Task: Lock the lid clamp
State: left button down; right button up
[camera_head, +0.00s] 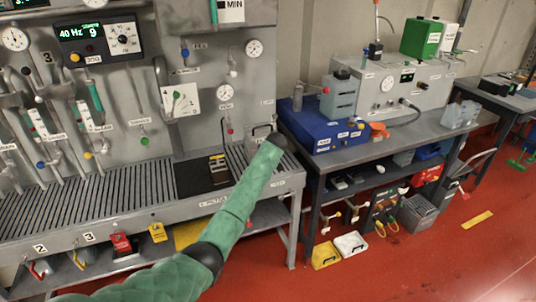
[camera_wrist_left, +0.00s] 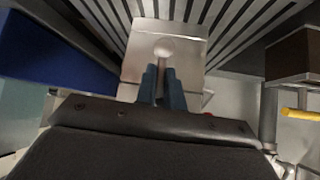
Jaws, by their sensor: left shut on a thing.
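In the left wrist view, my left gripper (camera_wrist_left: 162,86) has its two blue-grey fingers closed on a thin metal lever (camera_wrist_left: 161,68). The lever has a round knob at its far end and lies over a pale metal plate (camera_wrist_left: 185,35). I take the lever to be the lid clamp handle. In the head view, my green left arm reaches to the right end of the grey slatted bench (camera_head: 90,205). Its wrist hides the fingers there. A small pale metal box (camera_head: 260,132) shows just behind the wrist. My right gripper is not in view.
A blue case (camera_head: 325,137) stands on the side table right of my wrist. A dark mat (camera_head: 190,180) with a small device lies on the bench left of my arm. In the wrist view, a brown block (camera_wrist_left: 295,55) and a yellow bar (camera_wrist_left: 300,114) are at the right.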

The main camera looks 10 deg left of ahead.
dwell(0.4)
pick_arm(q)
jog(key=c, duration=1.5)
grip_release()
jog(key=shift+w, duration=0.1)
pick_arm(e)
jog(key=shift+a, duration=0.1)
